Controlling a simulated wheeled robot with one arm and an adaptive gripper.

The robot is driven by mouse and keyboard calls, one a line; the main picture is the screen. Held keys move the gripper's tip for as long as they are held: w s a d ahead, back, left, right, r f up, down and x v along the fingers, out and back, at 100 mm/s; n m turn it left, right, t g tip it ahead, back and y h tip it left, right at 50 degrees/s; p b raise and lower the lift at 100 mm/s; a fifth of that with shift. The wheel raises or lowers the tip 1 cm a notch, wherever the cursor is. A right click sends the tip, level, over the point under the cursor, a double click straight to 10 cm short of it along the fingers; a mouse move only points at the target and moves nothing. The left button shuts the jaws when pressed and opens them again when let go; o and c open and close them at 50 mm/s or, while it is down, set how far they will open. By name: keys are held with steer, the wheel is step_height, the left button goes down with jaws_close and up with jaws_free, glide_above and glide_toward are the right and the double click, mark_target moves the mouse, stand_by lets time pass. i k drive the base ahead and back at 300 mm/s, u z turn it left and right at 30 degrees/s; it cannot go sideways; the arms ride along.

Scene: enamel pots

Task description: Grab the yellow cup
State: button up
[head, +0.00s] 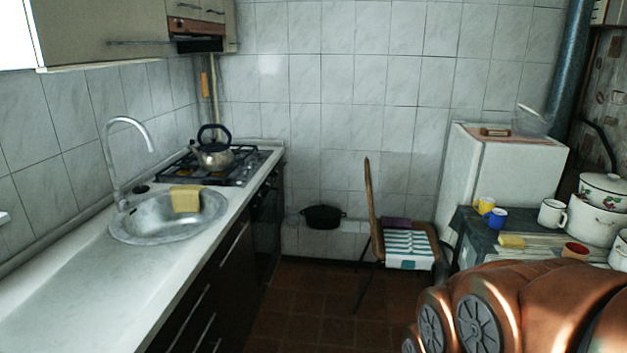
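A small yellow cup (484,206) stands on the dark-covered table (470,232) at the right, near its back left corner. A blue cup (496,217) stands close in front of it and to its right, hiding a little of it. A copper-coloured arm link of mine fills the lower right corner and covers the front of the table. My gripper does not show in the head view.
On the table are a white mug (551,214), enamel pots (597,215), a yellow sponge-like block (511,241) and a reddish cup (575,250). A chair (408,246) stands left of the table. A counter with a sink (169,215) runs along the left. Floor between is clear.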

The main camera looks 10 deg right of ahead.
mark_target(486, 204)
steer(key=z, duration=0.05)
steer(key=i, duration=1.8)
steer(key=z, duration=0.7)
steer(key=i, duration=1.55)
steer(key=z, duration=0.35)
